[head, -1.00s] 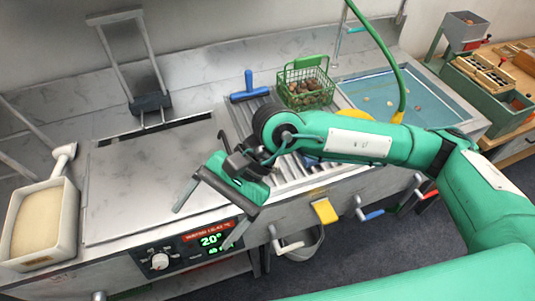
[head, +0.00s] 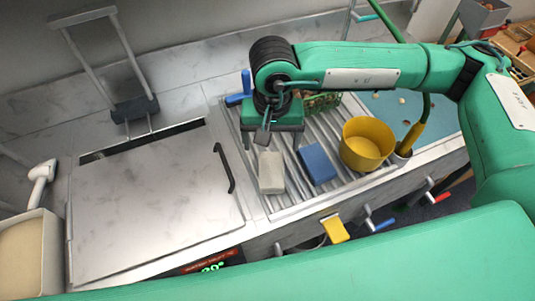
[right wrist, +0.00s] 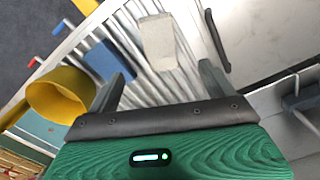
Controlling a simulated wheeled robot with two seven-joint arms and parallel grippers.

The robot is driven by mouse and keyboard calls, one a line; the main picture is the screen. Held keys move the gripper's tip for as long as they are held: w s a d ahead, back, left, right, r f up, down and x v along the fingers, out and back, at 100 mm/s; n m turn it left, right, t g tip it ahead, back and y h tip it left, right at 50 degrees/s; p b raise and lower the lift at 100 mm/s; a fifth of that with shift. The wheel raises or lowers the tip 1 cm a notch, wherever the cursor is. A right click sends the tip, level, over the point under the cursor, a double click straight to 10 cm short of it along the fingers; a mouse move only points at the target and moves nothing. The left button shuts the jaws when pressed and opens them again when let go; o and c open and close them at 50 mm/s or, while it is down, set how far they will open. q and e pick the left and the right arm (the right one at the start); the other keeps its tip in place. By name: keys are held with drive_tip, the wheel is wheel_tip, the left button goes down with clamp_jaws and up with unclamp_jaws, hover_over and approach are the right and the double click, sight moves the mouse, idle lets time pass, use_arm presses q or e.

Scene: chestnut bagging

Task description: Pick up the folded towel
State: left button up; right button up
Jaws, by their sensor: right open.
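The folded towel, a pale grey-beige block (head: 271,172), lies on the ribbed metal drainboard (head: 299,197). It also shows in the right wrist view (right wrist: 157,44). A blue block (head: 317,164) lies just to its right. My right gripper (head: 281,141) is open and points down, just behind and above the towel in the head view. In the right wrist view my right gripper (right wrist: 164,76) has its two fingers apart with nothing between them, and the towel lies beyond the fingertips. My left gripper is not in view.
A yellow bowl (head: 366,146) stands right of the blue block. A green basket (head: 322,102) is partly hidden behind my gripper. A blue-handled tool (head: 240,98) lies at the back. A flat metal lid with a black handle (head: 224,168) is to the left.

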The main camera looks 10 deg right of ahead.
drive_tip(key=p, duration=0.2)
hover_over(272, 174)
wheel_tip(272, 174, down, 8)
drive_tip(key=shift+w+r, duration=0.1)
drive_tip(key=shift+r, duration=0.1)
drive_tip(key=shift+f, duration=0.3)
drive_tip(key=shift+f+p, duration=0.95)
wheel_tip(272, 174, down, 2)
drive_tip(key=shift+f+p, duration=0.25)
drive_tip(key=shift+p, duration=0.2)
drive_tip(key=shift+f, duration=0.5)
drive_tip(key=c, duration=1.2)
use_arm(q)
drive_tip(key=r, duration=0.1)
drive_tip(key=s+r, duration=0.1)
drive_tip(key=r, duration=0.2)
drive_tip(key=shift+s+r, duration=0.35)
use_arm(e)
drive_tip(key=shift+o, duration=0.2)
